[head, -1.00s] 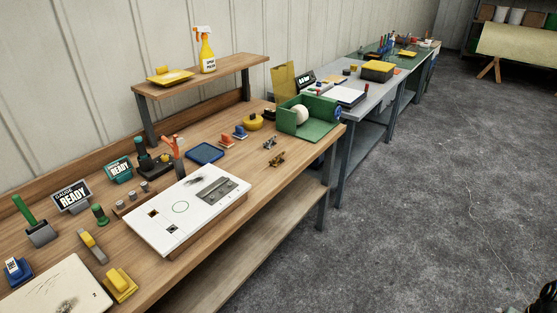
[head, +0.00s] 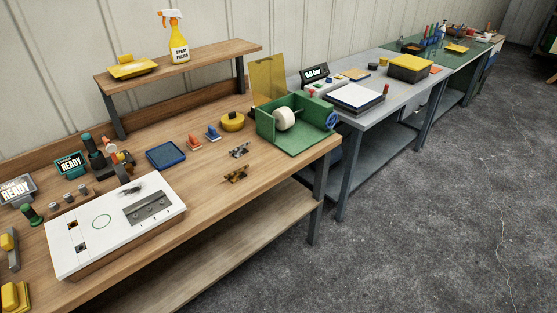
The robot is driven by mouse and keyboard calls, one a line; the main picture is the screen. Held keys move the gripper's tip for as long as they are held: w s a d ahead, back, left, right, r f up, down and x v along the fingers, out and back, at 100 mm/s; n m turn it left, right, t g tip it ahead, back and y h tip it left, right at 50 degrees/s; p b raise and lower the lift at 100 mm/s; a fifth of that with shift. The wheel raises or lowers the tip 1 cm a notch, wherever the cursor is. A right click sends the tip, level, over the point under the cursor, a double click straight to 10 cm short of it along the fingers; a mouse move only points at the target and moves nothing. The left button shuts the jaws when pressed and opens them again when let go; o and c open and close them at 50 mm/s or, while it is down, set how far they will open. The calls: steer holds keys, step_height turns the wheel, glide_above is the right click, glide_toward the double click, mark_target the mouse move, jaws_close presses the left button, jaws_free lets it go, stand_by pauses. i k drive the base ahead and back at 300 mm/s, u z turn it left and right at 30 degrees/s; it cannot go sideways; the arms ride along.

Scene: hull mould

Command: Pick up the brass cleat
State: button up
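The brass cleat (head: 236,174) lies on the wooden workbench (head: 205,208) near its front edge, right of the white panel. It is small, dark gold and has two horns. A similar silver-grey cleat (head: 239,151) lies just behind it. Nothing covers the brass cleat. My gripper is not in view.
A white panel (head: 82,250) with a grey plate lies to the left. A green box with a tape roll (head: 290,140) stands at the bench's right end. A blue tray (head: 166,154) and a yellow round item (head: 232,121) sit behind. The floor (head: 430,230) in front is clear.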

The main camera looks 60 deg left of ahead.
mark_target(234, 176)
steer(key=u, duration=0.05)
steer(key=i, duration=1.45)
steer(key=u, duration=4.5)
steer(key=i, duration=1)
steer(key=z, duration=0.05)
